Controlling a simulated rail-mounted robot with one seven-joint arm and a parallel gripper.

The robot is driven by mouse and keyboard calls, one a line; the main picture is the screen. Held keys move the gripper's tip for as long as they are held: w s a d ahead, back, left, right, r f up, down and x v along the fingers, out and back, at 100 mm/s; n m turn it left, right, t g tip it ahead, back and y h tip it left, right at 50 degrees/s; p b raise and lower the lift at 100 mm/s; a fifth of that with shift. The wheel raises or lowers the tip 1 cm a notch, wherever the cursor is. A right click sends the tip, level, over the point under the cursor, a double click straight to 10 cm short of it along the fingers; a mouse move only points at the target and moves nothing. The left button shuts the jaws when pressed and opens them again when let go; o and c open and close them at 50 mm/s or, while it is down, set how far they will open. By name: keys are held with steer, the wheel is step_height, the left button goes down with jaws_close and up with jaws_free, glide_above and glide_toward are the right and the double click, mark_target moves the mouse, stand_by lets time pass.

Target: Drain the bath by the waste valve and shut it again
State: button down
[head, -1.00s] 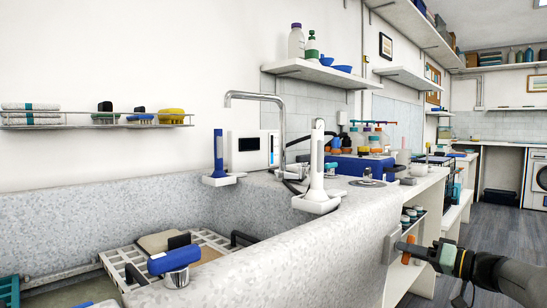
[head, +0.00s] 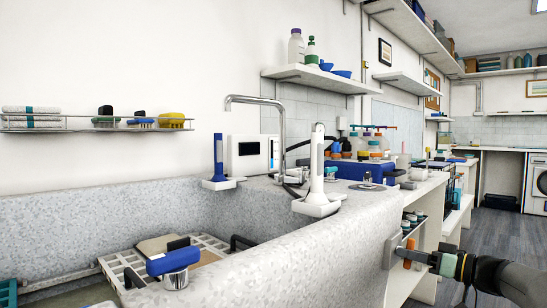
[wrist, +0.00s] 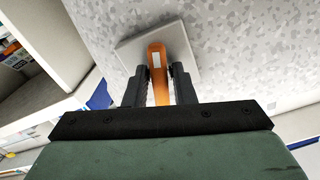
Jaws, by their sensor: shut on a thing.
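The speckled grey bath (head: 300,255) fills the lower left of the head view. A pale square plate (head: 391,249) is on its outer wall and carries an orange lever (head: 408,262), which looks like the waste valve's handle. In the wrist view the lever (wrist: 157,75) stands out from the plate (wrist: 185,45), between my two dark fingers. My gripper (head: 413,254) is shut on the lever; it also shows in the wrist view (wrist: 157,88). Only a greenish-grey corner of the bath's inside shows; I cannot tell the water level.
White holders (head: 317,205) and a curved tap (head: 282,120) stand along the bath. Open shelving (head: 425,225) is beside my gripper. The floor (head: 490,240) at right is clear.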

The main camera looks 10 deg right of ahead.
steer(key=shift+n, duration=0.5)
stand_by(5.3)
steer(key=shift+r+m+p, duration=0.15)
steer(key=shift+m+p, duration=0.55)
steer(key=shift+m, duration=0.8)
steer(key=shift+p, duration=0.35)
steer(key=shift+m+p, duration=1.1)
steer(key=shift+m, duration=0.3)
